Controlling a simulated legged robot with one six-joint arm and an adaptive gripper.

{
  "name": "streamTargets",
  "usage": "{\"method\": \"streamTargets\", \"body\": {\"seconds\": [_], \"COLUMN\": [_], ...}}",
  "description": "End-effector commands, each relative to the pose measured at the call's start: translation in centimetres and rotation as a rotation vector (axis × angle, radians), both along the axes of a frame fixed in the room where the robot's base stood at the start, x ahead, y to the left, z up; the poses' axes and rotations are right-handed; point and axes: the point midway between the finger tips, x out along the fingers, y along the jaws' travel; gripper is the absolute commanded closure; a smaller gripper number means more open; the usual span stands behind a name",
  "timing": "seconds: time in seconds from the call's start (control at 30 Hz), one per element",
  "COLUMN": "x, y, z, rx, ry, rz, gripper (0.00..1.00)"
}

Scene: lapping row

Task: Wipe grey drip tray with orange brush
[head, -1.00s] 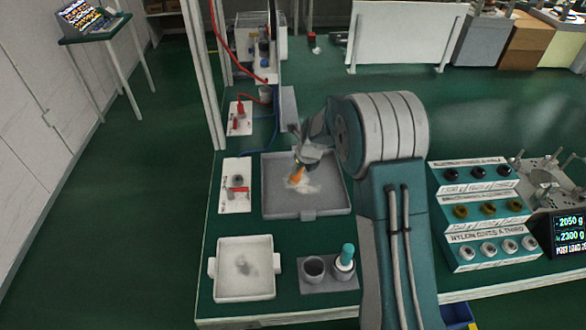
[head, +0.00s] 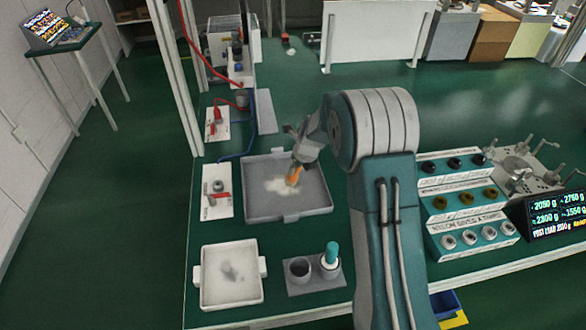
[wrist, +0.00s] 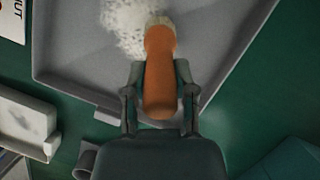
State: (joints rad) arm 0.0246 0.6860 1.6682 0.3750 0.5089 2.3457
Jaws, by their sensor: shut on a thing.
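The grey drip tray (head: 262,208) lies on the green bench left of my arm, with a pale patch (head: 272,186) of residue on its floor. My gripper (head: 298,166) is over the tray's right half, shut on the orange brush (head: 293,177). In the wrist view the orange brush (wrist: 159,75) sits between both fingers of my gripper (wrist: 160,95), its bristle end pointing away. The bristle end is at the edge of the pale patch (wrist: 128,22) on the grey tray (wrist: 78,60). I cannot tell for certain whether the bristles touch the floor.
A white tray (head: 258,297) with a dark smudge stands in front of the grey tray. Beside it is a holder with a grey cup (head: 298,270) and a teal-topped bottle (head: 331,258). Racks of rings (head: 462,205) stand right of my arm. White plates (head: 216,206) lie to the left.

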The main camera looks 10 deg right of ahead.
Motion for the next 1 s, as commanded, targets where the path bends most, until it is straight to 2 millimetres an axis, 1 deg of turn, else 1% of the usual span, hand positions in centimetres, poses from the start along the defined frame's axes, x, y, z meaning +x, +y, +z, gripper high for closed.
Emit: {"method": "streamTargets", "body": {"seconds": [0.3, 0.47, 0.57, 0.8, 0.87, 1.0], "x": [0.0, 0.0, -0.1, -1.4, -1.5, -1.4], "y": [-2.6, -3.5, -3.6, -3.6, -3.5, -2.8], "z": [0.0, 0.0, 0.0, -0.1, -0.1, -0.1], "rx": [0.000, 0.000, 0.001, 0.001, 0.001, 0.001], "ry": [0.000, 0.000, 0.000, 0.001, 0.000, 0.000], "rz": [-0.004, -0.003, -0.002, -0.003, -0.002, 0.001], "gripper": [1.00, 1.00, 1.00, 1.00, 1.00, 1.00]}}
